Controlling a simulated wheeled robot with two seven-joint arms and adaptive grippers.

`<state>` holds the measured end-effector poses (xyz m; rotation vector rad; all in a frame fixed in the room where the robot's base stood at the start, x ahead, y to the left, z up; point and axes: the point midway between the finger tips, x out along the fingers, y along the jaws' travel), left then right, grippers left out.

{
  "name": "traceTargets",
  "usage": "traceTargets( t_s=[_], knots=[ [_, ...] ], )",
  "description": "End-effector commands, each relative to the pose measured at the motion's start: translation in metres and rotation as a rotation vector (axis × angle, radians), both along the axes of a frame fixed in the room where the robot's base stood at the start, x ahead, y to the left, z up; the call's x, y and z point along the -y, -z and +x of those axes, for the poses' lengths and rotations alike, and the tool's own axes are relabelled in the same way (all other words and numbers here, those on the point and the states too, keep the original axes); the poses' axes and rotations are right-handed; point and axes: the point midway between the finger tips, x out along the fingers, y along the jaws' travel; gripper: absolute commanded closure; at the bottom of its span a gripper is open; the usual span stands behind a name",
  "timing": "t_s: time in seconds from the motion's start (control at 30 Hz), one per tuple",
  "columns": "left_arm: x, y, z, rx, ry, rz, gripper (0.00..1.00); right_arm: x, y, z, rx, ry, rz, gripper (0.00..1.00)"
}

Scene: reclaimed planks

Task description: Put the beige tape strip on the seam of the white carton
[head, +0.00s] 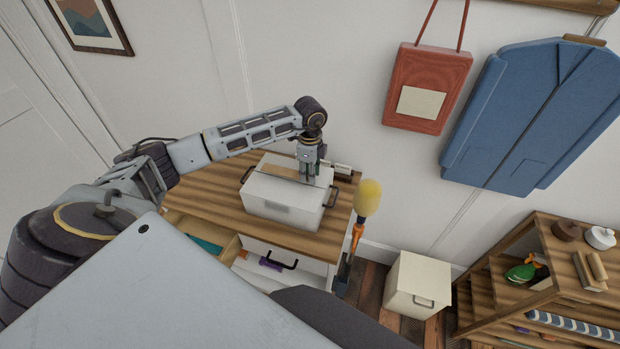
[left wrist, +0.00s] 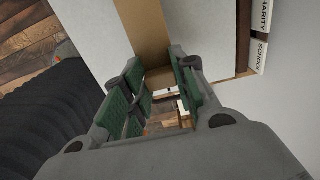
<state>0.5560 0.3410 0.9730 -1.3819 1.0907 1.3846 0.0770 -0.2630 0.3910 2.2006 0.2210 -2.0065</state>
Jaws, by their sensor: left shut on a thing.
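The white carton (head: 282,212) stands on the wooden top of a chest, with dark handles at its ends. The beige tape strip (head: 277,170) lies along the carton's top in the head view. My left gripper (head: 308,178) points down over the right part of the carton's top, shut on the strip. In the left wrist view the strip (left wrist: 149,35) runs from the top edge to between the green-padded fingers (left wrist: 160,90), with the pale carton top (left wrist: 85,30) on both sides. Whether the strip touches the carton is unclear, and the seam beneath it is hidden. My right gripper is not in view.
Small blocks lettered CHARITY and SCHOOL (left wrist: 261,30) lie beside the carton. An open drawer (head: 222,250) is below the chest top (head: 200,200). A yellow-headed duster (head: 367,197) stands close at the right. A white box (head: 415,283) and a shelf (head: 560,240) stand further right.

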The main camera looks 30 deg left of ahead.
Motion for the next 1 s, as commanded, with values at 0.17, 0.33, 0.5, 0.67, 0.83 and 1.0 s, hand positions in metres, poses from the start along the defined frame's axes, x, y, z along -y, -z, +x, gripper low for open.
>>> traceTargets(
  t_s=[0.17,0.33,0.5,0.67,0.83,1.0],
  knots=[
    [0.000,0.021,-0.001,-0.002,0.001,0.000,0.85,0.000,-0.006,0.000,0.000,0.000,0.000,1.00],
    [0.001,0.030,0.000,0.000,0.002,0.000,0.85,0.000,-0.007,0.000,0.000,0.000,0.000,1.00],
    [0.000,0.031,0.000,0.001,0.002,0.000,0.85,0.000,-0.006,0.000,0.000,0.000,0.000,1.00],
    [0.000,0.032,0.000,0.001,0.002,0.000,0.85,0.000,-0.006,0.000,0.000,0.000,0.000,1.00],
    [0.000,0.034,0.000,0.001,0.002,0.000,0.66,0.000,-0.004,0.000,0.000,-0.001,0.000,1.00],
    [0.000,0.034,0.000,0.001,0.002,0.000,0.51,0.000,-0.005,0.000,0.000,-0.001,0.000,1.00]
  ],
)
